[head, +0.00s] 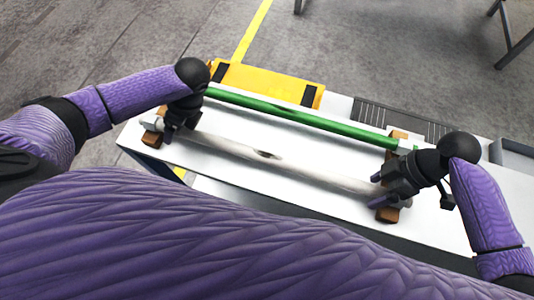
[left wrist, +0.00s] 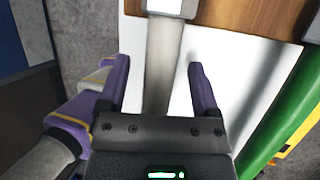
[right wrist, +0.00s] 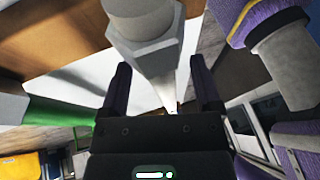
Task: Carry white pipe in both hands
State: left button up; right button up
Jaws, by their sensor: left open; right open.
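The white pipe (head: 265,157) lies across the table, its ends on a left wooden block (head: 151,136) and a right wooden block (head: 388,213). A dark smudge marks its middle. My left gripper (head: 179,124) is at the pipe's left end; in the left wrist view the pipe (left wrist: 164,60) runs between its open fingers, with gaps at both sides. My right gripper (head: 379,190) is at the right end; in the right wrist view the pipe (right wrist: 155,88) runs between its open fingers, beside a thick hexagonal end fitting (right wrist: 142,22).
A green pipe (head: 300,115) lies parallel behind the white one, also seen in the left wrist view (left wrist: 285,120). A yellow case (head: 265,83) is at the table's (head: 235,180) back edge. A dark ribbed mat (head: 410,118) and a grey tray (head: 513,155) are at the right.

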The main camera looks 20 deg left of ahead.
pick_arm(q)
grip_shut()
pick_arm(e)
grip_shut()
jog(key=shift+r, duration=0.1)
dwell(1.0)
